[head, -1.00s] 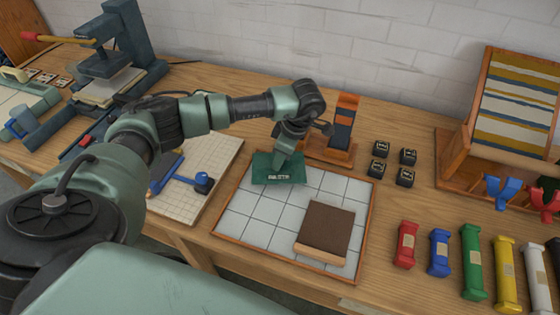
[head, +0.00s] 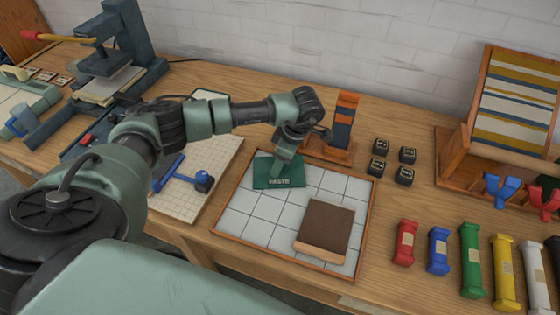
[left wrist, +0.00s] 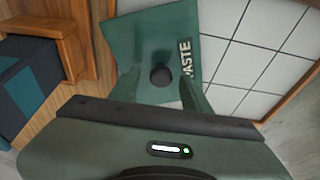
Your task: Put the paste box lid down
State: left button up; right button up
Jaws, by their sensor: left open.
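The paste box lid (head: 268,174) is a flat dark green square lettered PASTE. It is at the far left corner of the white tiled board (head: 247,215), over its wooden rim; whether it lies fully flat is hard to tell. My left gripper (head: 281,166) is directly above it, pointing down. In the left wrist view the lid (left wrist: 150,35) has a round black knob (left wrist: 160,76). The fingers of my left gripper (left wrist: 160,92) stand open on either side of the knob, with gaps visible. My right gripper is not in view.
A brown block (head: 327,226) lies at the board's near right. An orange-wood stand (head: 343,130) is just behind the board, with several small black boxes (head: 379,147) to the right. A gridded mat with a blue tool (head: 178,180) lies left. The board's middle tiles are clear.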

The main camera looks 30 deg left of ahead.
aim_at(290, 174)
pick_arm(q)
jog(key=b+v, duration=0.3)
jog(key=v, duration=0.9)
jog(key=shift+a, duration=0.1)
